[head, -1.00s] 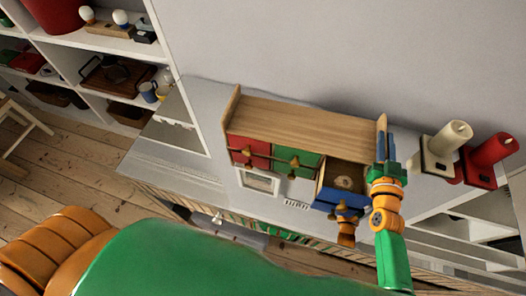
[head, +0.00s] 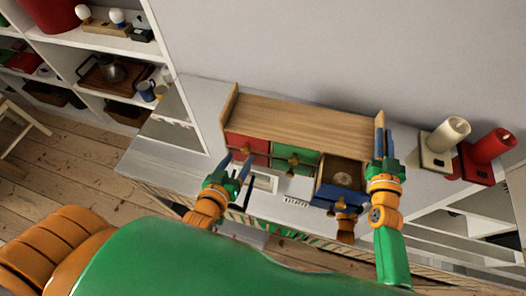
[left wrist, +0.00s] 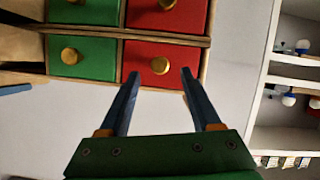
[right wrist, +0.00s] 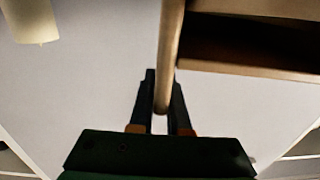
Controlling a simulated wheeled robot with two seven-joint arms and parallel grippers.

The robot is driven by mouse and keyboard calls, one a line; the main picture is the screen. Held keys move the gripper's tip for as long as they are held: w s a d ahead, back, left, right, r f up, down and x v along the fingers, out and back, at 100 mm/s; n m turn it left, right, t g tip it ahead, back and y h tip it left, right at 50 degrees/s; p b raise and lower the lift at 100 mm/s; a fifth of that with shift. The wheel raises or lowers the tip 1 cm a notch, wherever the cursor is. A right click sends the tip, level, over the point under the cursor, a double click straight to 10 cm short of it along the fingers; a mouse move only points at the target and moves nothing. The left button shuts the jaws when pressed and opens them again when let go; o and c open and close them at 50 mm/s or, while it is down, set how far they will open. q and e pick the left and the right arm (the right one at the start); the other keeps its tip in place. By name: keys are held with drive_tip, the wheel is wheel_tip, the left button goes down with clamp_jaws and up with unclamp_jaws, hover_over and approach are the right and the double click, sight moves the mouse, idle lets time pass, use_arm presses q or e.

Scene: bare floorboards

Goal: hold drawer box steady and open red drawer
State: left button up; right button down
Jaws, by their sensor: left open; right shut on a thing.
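The wooden drawer box (head: 300,122) stands on the white counter against the wall. Its red drawer front (head: 250,147) is at the left end and looks closed. In the left wrist view, two red fronts show one above the other, the nearer with a round gold knob (left wrist: 160,65). My left gripper (head: 238,168) is open in front of the red side, its fingertips either side of that knob's line. Whether they reach the knob is unclear. My right gripper (head: 381,142) is shut on the box's right side panel (right wrist: 168,60).
Green fronts (head: 296,160) are beside the red ones. A blue drawer (head: 338,195) stands pulled out with a round item inside. Open shelves (head: 110,45) are at the left.

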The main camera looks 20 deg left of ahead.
sight(245, 152)
use_arm(q)
drive_tip(key=x, duration=0.3)
drive_tip(key=shift+w+f, duration=0.1)
drive_tip(key=shift+w, duration=0.1)
clamp_jaws()
drive_tip(key=shift+s, duration=0.15)
idle(1.1)
